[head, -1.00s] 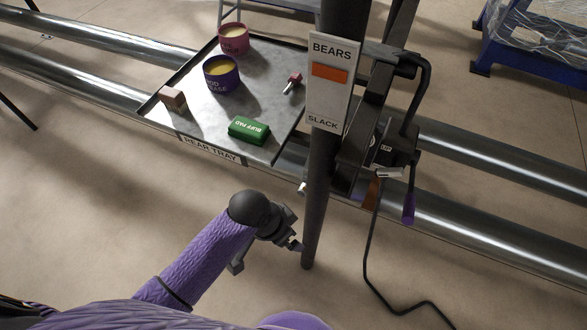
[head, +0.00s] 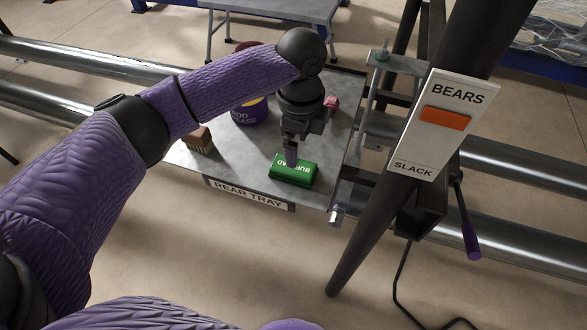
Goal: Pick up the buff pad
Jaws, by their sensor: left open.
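The green buff pad (head: 294,172) lies on the metal rear tray (head: 335,187), near its front right corner, with its white lettering facing up. My left gripper (head: 291,160) points down over the pad from behind, its fingertips at the pad's far upper edge. The jaws are open. I cannot tell whether a finger touches the pad or whether both sides are straddled. My right gripper is not in view.
A purple grease tin (head: 250,112) and a brown block (head: 198,139) stand left of my gripper. A red-handled item (head: 331,103) lies behind it. A dark post with a BEARS/SLACK sign (head: 437,125) rises right of the tray.

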